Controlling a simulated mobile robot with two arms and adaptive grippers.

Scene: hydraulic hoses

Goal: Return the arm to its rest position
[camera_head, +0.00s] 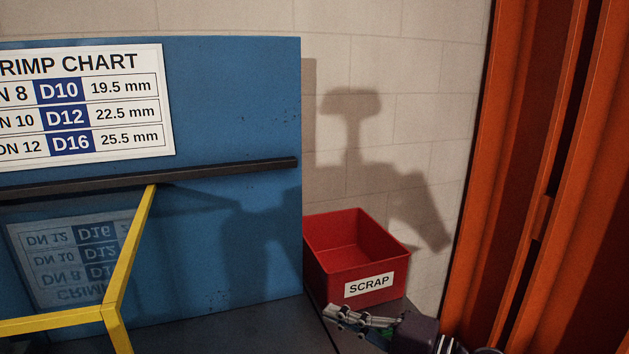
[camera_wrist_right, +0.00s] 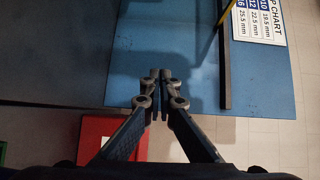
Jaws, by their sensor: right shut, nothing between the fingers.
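My right gripper (camera_head: 332,313) shows at the bottom of the head view, in front of the red scrap bin. Its grey fingers point left and are shut with nothing between them. In the right wrist view the fingertips (camera_wrist_right: 160,75) meet in front of the blue panel. Part of my right arm shows at the lower right of the head view. My left gripper is not in view.
A red bin (camera_head: 332,272) labelled SCRAP stands empty-looking by the wall. A blue panel (camera_head: 225,110) carries a crimp chart (camera_head: 85,105) and a dark rail (camera_head: 230,170). A yellow frame (camera_head: 125,265) stands left. Orange curtain-like panels (camera_head: 545,180) rise at right.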

